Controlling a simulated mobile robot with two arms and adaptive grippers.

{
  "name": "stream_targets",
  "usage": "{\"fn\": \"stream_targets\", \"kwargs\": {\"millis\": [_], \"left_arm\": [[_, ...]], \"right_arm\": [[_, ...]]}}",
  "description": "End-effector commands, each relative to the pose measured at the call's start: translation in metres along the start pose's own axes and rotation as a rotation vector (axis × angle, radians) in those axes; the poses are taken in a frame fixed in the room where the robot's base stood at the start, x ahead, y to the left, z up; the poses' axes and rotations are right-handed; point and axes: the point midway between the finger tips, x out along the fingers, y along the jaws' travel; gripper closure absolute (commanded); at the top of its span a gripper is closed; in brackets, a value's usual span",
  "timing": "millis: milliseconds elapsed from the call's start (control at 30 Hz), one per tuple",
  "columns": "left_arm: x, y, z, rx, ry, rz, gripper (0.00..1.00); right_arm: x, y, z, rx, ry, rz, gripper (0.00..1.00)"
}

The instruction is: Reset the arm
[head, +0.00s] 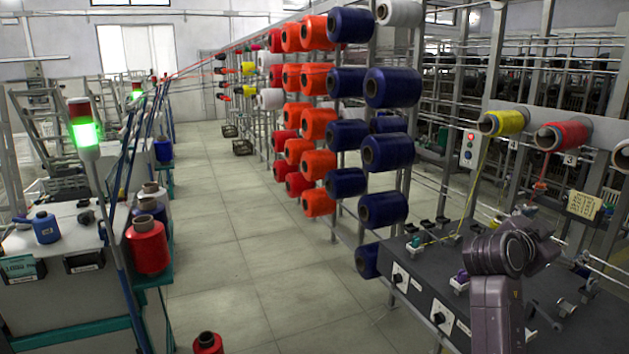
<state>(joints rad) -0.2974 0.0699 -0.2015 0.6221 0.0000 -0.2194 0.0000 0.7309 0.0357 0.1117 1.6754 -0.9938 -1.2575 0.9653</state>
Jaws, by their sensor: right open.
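My right arm rises from the bottom right of the head view, dark purple-grey, in front of the winding bench (430,265). Its gripper (543,238) is small and partly hidden by the wrist. It is open, with nothing seen in it, and shows over the bench's rear part. Whether it touches anything there I cannot tell. My left gripper is not in view.
A yellow spool (504,122) and a red spool (563,134) hang above the bench. A rack of orange spools (319,123) and blue spools (388,152) stands left of it. A left table holds a red spool (148,246). The tiled aisle (240,250) is mostly clear.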

Motion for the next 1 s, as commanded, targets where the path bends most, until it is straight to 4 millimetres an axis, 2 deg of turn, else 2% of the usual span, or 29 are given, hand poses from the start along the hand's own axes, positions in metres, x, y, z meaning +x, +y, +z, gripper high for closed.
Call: {"fn": "stream_targets", "kwargs": {"millis": [33,167,200,267,400,467,500,600,700,800,1000], "left_arm": [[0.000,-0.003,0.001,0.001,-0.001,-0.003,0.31],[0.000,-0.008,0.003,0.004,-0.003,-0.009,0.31],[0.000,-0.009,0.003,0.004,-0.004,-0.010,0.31],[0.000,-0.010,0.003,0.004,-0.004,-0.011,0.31],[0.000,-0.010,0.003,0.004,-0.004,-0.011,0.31],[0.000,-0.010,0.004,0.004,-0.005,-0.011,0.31],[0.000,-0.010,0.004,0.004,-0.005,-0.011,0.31],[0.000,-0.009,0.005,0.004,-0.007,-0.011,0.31],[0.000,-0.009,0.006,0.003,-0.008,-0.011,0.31],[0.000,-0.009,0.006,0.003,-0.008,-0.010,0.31],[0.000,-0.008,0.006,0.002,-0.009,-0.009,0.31]], "right_arm": [[-0.003,0.010,0.022,-0.044,-0.031,-0.006,0.18],[-0.018,0.039,0.086,-0.188,-0.143,-0.041,0.18],[-0.026,0.051,0.110,-0.245,-0.187,-0.060,0.18],[-0.040,0.071,0.146,-0.334,-0.258,-0.089,0.18],[-0.086,0.122,0.222,-0.538,-0.431,-0.178,0.18],[-0.110,0.145,0.251,-0.625,-0.508,-0.225,0.18],[-0.128,0.162,0.268,-0.681,-0.562,-0.257,0.18],[-0.175,0.203,0.306,-0.817,-0.693,-0.348,0.18],[-0.221,0.238,0.330,-0.924,-0.807,-0.438,0.18],[-0.259,0.266,0.344,-1.000,-0.898,-0.515,0.18],[-0.320,0.308,0.356,-1.105,-1.038,-0.645,0.18]]}}
